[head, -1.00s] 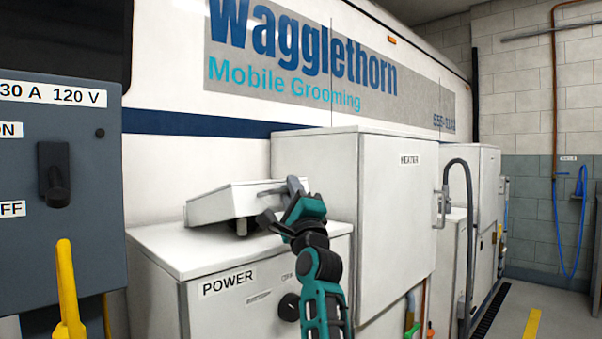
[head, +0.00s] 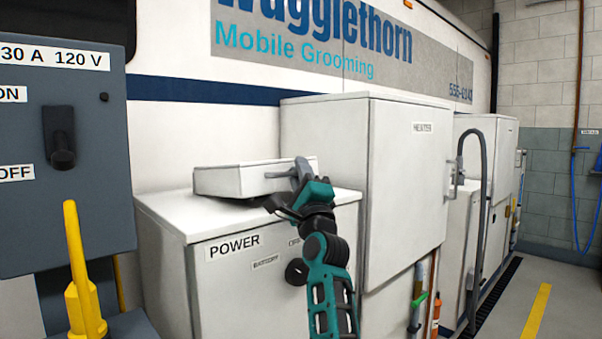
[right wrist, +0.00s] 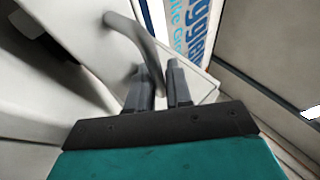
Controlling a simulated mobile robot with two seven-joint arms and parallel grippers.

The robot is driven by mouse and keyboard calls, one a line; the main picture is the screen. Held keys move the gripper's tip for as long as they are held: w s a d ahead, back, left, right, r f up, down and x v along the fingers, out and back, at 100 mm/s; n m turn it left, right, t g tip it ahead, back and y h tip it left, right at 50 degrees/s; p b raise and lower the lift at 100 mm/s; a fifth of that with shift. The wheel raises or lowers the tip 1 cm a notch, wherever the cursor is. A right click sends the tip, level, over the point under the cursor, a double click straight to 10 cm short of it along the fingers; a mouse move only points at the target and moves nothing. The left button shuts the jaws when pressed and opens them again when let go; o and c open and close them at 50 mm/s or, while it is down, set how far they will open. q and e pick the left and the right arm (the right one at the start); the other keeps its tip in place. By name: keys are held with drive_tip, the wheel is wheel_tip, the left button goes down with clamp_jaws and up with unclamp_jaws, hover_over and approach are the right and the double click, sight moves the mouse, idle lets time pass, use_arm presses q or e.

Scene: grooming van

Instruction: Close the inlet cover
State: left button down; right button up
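The inlet cover (head: 228,181) is a shallow white box-like lid on top of the white POWER cabinet (head: 180,225) in the head view. It lies nearly level, with its underside close to the cabinet top; whether it touches all round is hidden. A grey curved handle (head: 304,171) stands at its right side. My right gripper (head: 293,192) is at this handle. In the right wrist view the handle (right wrist: 150,50) runs down between the two dark fingers (right wrist: 160,85), which look shut on it. My left gripper is not in view.
A tall white HEATER cabinet (head: 405,190) stands close to the right of my right gripper. A grey switch box (head: 85,200) and a yellow upright piece (head: 78,260) are at the left. The van wall (head: 200,125) is behind. Open floor (head: 560,300) shows at far right.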

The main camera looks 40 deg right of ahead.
drive_tip(key=shift+w+a+f, duration=0.1)
drive_tip(key=shift+s+a+f, duration=0.15)
drive_tip(key=shift+s+f, duration=0.1)
drive_tip(key=shift+f, duration=0.15)
drive_tip(key=p+v, duration=0.1)
drive_tip(key=v, duration=1.1)
drive_tip(key=shift+r, duration=0.2)
drive_tip(key=shift+s, duration=0.2)
